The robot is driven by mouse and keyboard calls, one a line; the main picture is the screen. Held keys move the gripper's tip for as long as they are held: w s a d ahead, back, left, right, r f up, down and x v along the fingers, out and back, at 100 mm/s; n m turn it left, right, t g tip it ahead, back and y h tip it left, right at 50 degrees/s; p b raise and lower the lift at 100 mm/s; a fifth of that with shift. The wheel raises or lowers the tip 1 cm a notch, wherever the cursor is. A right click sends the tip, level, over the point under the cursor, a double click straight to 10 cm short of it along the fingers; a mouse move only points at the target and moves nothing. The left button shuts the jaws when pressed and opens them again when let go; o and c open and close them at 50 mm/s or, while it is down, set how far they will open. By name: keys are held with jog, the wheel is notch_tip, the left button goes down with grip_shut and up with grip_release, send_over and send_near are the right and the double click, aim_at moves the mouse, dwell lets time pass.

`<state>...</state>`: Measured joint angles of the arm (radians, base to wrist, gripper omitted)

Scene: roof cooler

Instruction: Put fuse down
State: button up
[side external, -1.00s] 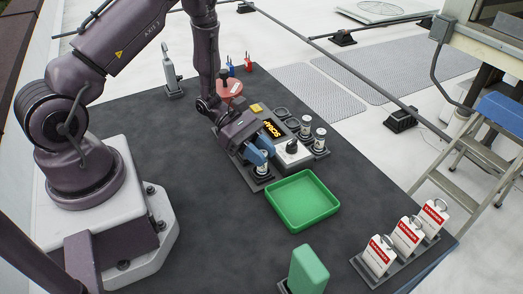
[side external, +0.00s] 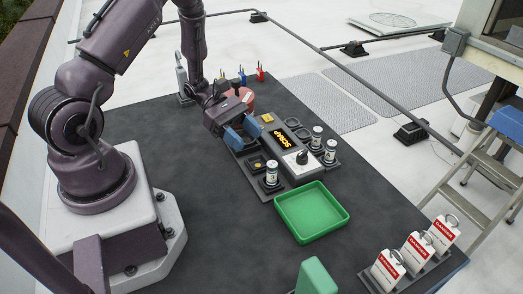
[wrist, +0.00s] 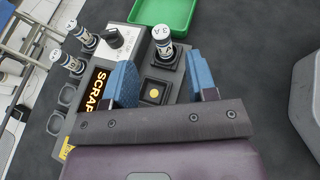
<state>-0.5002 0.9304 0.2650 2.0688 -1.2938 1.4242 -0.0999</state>
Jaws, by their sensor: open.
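A fuse (side external: 271,175) with a pale label and dark end stands upright in a dark square holder at the near-left end of the grey test unit. In the wrist view the fuse (wrist: 163,42) reads "3 A" and stands beyond the fingertips, with nothing gripping it. My gripper (side external: 243,133) is open and empty, behind and to the left of the fuse in the side view. Its blue fingers are spread in the wrist view (wrist: 162,77), over a dark square pad with a yellow round centre (wrist: 154,95).
A lit display (side external: 285,140) reads SCRAP, beside a white box with a black knob (side external: 303,156). Two more fuses (side external: 316,137) (side external: 330,152) stand on its right. An empty green tray (side external: 311,236) lies in front. Tags marked danger (side external: 415,252) stand near right.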

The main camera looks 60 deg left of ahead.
jog(key=s+d+r+m+y, duration=0.2)
jog(key=s+r+m+y, duration=0.1)
jog(key=r+m, duration=0.4)
jog(key=s+d+r+m+y, duration=0.3)
jog(key=s+r+m+y, duration=0.1)
jog(key=r+m, duration=0.4)
jog(key=s+d+r+m+y, duration=0.2)
jog(key=r+m+y, duration=0.3)
jog(key=r, duration=0.5)
jog(key=shift+s+d+r+m+y, duration=0.2)
jog(key=shift+s+d+m+y, duration=0.15)
jog(key=shift+s+m, duration=0.75)
jog(key=shift+w, duration=0.25)
